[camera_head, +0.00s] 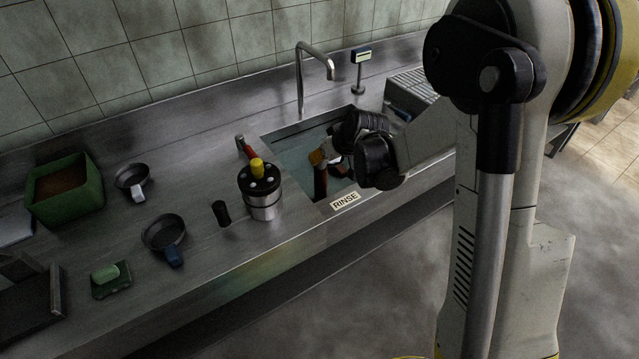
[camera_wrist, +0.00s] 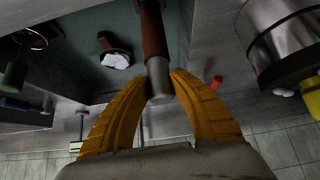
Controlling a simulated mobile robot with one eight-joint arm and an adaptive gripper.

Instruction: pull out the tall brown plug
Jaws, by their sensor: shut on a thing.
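The tall brown plug (camera_head: 320,183) stands in the sink (camera_head: 292,160), near its front edge. My gripper (camera_head: 318,158) is at the plug's upper end, reaching in from the right. In the wrist view, my gripper (camera_wrist: 158,82) has its two yellow fingers closed on either side of the plug (camera_wrist: 153,32), close to its grey metal end. The plug's brown shaft runs away from the fingers toward the top of that picture. Its far end is out of the wrist view, so I cannot tell whether it is seated.
A steel canister (camera_head: 263,205) with a yellow knob stands left of the sink, beside a small black cylinder (camera_head: 221,213). A faucet (camera_head: 300,80) rises behind. A white-headed brush (camera_wrist: 117,60) lies in the sink. Pans (camera_head: 163,232) and a green box (camera_head: 64,188) stand farther left.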

